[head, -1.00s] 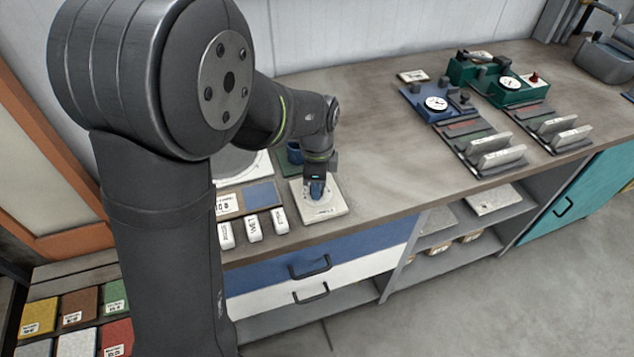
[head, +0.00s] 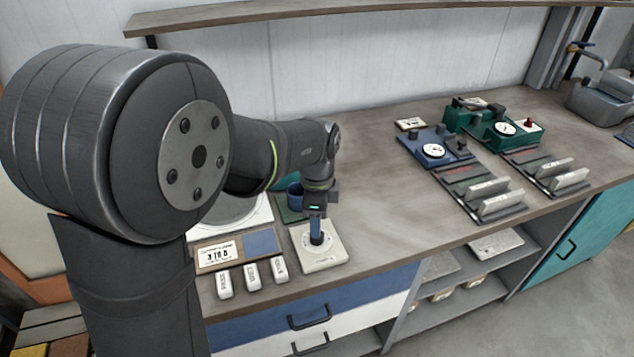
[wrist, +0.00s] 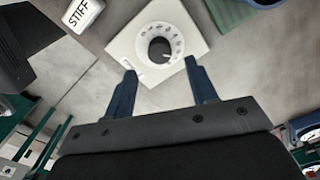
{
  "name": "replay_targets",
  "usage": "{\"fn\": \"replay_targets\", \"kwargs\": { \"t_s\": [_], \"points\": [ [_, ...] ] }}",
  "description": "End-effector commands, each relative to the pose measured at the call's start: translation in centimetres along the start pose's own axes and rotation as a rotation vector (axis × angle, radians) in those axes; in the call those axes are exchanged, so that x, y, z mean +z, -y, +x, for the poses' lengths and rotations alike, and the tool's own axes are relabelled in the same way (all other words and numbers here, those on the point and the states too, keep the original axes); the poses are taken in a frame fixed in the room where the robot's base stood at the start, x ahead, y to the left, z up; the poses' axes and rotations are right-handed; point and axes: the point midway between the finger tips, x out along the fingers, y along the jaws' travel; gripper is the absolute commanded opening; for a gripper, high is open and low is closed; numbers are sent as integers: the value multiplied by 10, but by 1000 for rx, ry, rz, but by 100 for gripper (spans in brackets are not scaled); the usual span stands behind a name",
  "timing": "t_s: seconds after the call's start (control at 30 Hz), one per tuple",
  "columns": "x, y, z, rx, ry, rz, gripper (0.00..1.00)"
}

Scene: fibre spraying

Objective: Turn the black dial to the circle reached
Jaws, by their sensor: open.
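The black dial (wrist: 159,50) sits in the middle of a square off-white plate (wrist: 130,40) with a ring of printed marks around the knob. The marks are too small to read surely. In the head view the plate (head: 332,259) lies near the bench's front edge, and the dial (head: 317,240) shows just under my fingers. My gripper (wrist: 160,76) is open, its two blue fingers apart and pointing toward the plate. In the head view my gripper (head: 316,228) is above the dial. I cannot tell whether the fingers touch it.
Several white labelled blocks (head: 252,274) and a card reading "3 TO 5" (head: 218,254) lie left of the plate. A blue cup (head: 294,195) stands behind it. A blue device (head: 420,143) and a green device (head: 480,125) stand right. The bench between is clear.

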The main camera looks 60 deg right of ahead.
Motion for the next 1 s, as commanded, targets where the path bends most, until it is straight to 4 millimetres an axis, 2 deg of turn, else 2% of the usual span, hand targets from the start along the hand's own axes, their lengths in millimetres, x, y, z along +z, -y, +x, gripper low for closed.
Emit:
{"fn": "replay_targets", "kwargs": {
  "t_s": [0.03,0.3,0.5,0.7,1.0],
  "points": [
    [0,1,-15,-6,-2,0,52],
    [0,1,-79,-4,-1,0,52],
    [0,0,-110,-2,-1,0,52],
    [0,0,-122,-1,0,0,52],
    [0,0,-122,0,0,0,52]
  ]
}}
